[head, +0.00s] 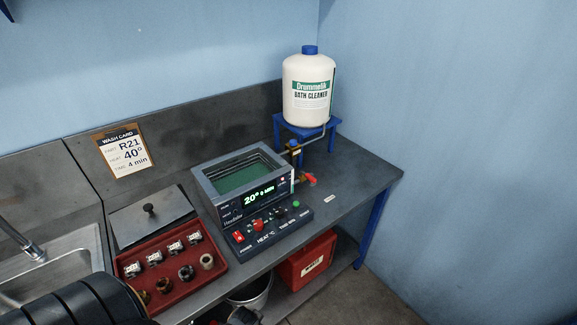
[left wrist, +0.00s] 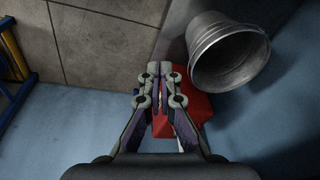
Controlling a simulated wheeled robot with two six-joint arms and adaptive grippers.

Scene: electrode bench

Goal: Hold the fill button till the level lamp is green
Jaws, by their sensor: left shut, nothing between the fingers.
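The bath unit (head: 205,188) sits on the bench, its open tank showing a green interior. Its display reads 20° and 0 MIN. A small pale reddish lamp (head: 282,181) shows right of the display; its label is unreadable. The control panel (head: 262,243) in front carries a red power switch (head: 239,237), a red heat knob (head: 257,225), a dark knob and a green button (head: 295,204). I cannot read which control is fill. My left gripper (left wrist: 160,68) is shut and empty in the left wrist view, apart from the controls. My right gripper is not seen.
A Bath Cleaner bottle (head: 309,88) stands on a blue stand (head: 304,127), with a pipe and red-handled valve (head: 309,180) beside the bath. A red tray (head: 160,284) holds several parts. Below are a metal bucket (left wrist: 228,55) and a red box (head: 306,259).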

